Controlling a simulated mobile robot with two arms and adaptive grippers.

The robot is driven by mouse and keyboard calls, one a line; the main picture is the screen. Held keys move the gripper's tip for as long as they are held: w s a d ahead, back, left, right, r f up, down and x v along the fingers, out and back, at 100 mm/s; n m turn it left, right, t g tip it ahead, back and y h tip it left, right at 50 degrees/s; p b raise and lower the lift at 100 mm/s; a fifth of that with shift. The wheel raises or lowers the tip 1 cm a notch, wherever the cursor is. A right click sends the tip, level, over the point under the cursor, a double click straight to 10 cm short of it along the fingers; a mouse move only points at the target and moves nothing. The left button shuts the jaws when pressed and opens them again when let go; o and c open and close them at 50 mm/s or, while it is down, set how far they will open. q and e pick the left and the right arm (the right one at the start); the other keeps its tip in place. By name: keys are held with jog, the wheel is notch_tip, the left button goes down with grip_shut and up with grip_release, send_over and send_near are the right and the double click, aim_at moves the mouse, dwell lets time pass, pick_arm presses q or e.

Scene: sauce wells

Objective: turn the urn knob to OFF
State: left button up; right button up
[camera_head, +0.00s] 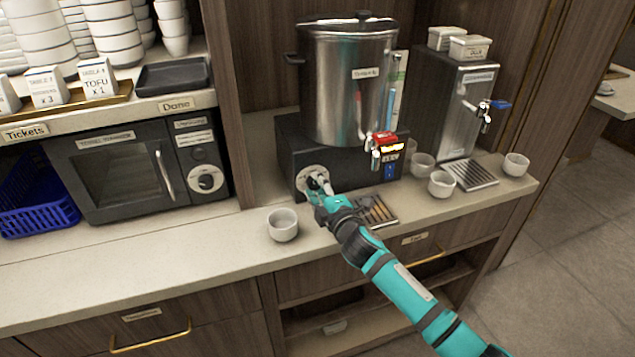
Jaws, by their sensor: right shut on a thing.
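The steel urn (345,85) stands on a black base on the counter, in the middle of the view. Its knob (313,178) is on a pale round dial at the lower left of the base front. My right gripper (321,188) is at the dial, its fingers shut on the knob. The fingers hide part of the knob and dial, so its setting cannot be read. A red-handled tap (380,143) sticks out from the urn's front, right of the gripper. My left gripper is not in view.
A white cup (283,225) stands close to the left of my right arm. A drip tray (376,211) lies behind my wrist. More cups (441,184) and a second dispenser (455,100) stand to the right. A microwave (130,170) is at left. The left counter front is clear.

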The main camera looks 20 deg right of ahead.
jog(key=n+p, duration=0.2)
jog(key=n, duration=0.2)
jog(key=shift+n+h+p, duration=0.4)
jog(key=shift+n+p, duration=0.1)
jog(key=shift+n, duration=0.5)
jog(key=o, duration=1.1)
jog(key=shift+o, duration=0.2)
jog(key=shift+s, duration=0.2)
jog(key=s+r, duration=0.1)
jog(key=s, duration=1)
jog(key=shift+s+d, duration=0.3)
jog(key=shift+d, duration=0.15)
